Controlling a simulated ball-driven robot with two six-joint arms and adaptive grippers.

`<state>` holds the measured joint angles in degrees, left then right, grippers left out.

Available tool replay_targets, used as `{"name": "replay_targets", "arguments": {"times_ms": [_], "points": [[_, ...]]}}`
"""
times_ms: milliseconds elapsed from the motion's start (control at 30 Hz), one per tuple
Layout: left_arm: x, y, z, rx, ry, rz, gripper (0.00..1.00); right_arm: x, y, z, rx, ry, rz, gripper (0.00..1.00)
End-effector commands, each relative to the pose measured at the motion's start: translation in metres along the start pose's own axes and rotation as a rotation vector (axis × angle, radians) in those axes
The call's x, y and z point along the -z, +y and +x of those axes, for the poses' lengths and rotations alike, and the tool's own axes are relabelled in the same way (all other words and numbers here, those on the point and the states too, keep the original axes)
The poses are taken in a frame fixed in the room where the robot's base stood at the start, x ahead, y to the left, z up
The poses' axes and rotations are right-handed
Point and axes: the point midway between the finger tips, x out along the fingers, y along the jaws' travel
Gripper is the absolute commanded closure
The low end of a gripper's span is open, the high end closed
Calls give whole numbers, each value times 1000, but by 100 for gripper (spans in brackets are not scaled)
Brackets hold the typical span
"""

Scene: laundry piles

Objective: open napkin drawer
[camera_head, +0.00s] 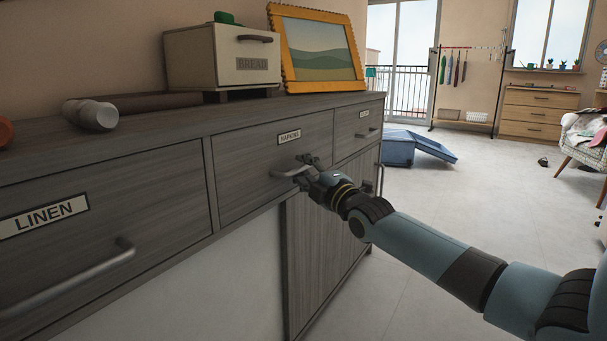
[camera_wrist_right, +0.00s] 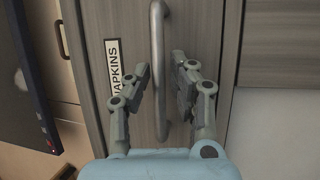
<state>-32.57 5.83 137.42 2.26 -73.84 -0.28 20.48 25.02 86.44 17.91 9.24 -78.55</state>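The napkin drawer (camera_head: 243,172) is the grey wood drawer in the middle of the sideboard, with a "NAPKINS" label (camera_head: 289,137). Its front looks flush with the sideboard, so it is shut. Its metal bar handle (camera_head: 283,174) is partly hidden by my right gripper (camera_head: 306,169) in the head view. In the right wrist view, the handle (camera_wrist_right: 158,50) runs between the two fingers of the right gripper (camera_wrist_right: 162,72). The fingers are apart, one on each side of the bar, with gaps showing. The label also shows there, left of the handle (camera_wrist_right: 114,70). My left gripper is out of view.
A linen drawer (camera_head: 150,190) with its own handle is at left, and another small drawer (camera_head: 358,122) at right. A bread box (camera_head: 222,58) and a picture frame (camera_head: 290,45) stand on top. Open floor (camera_head: 430,190) lies to the right.

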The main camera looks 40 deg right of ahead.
Motion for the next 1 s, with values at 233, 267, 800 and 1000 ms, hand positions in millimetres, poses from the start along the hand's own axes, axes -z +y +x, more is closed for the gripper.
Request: {"name": "replay_targets", "arguments": {"times_ms": [233,267,800,1000], "points": [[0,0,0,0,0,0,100,0,1,0,-1,0,0,86],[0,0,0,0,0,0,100,0,1,0,-1,0,0,90],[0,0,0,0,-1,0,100,0,1,0,-1,0,-1,100],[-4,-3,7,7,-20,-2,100,-3,6,-8,0,0,-2,100]]}}
